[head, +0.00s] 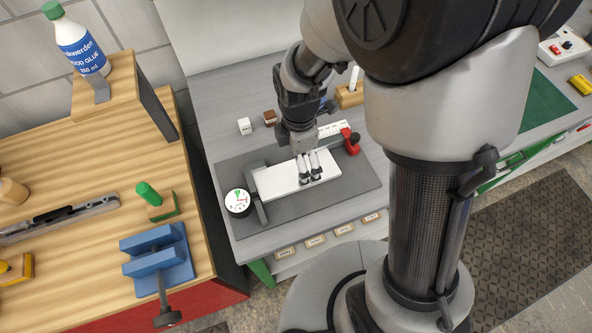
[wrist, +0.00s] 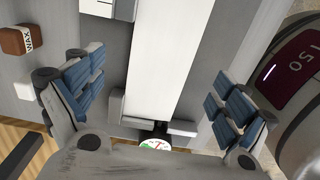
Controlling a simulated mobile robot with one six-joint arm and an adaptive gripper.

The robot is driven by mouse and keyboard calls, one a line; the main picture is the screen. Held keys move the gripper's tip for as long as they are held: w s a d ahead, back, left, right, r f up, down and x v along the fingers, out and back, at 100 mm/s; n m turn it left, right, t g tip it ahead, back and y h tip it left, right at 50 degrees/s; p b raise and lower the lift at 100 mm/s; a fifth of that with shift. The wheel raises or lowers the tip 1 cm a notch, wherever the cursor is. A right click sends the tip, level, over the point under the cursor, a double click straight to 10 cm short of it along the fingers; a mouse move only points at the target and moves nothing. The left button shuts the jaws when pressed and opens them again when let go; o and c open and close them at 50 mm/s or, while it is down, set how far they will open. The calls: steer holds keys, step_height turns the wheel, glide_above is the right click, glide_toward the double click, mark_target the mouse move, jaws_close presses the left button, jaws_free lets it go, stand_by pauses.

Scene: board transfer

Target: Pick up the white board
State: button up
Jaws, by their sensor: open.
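The white board (head: 273,182) is a long flat rectangle over the dark grey mat on the grey bench. Its left end meets a grey stop with a round dial gauge (head: 238,202). My gripper (head: 310,174) is over the board's right half, pointing down. In the wrist view the board (wrist: 168,55) runs between the two blue-padded fingers of my gripper (wrist: 156,84). The fingers are spread wide, with a visible gap on both sides of the board. Whether the fingertips are level with the board is hard to tell.
A red clamp piece (head: 351,141) stands just right of the board. A white cube (head: 244,126) and a brown wax block (head: 269,117) sit behind it. A wooden bench with a blue vise (head: 158,262) and a glue bottle (head: 76,42) is at left. The mat's front (head: 330,200) is clear.

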mark_target(296, 173)
steer(key=f, duration=0.1)
steer(key=f+b, duration=0.1)
steer(key=f, duration=0.1)
steer(key=f+b, duration=0.1)
steer(key=f, duration=0.1)
steer(key=shift+s+a+f, duration=0.1)
steer(key=shift+s+a, duration=0.1)
steer(key=shift+a, duration=0.1)
steer(key=shift+c, duration=0.4)
steer(key=c, duration=1.3)
step_height(296, 173, up, 20)
steer(key=p, duration=0.6)
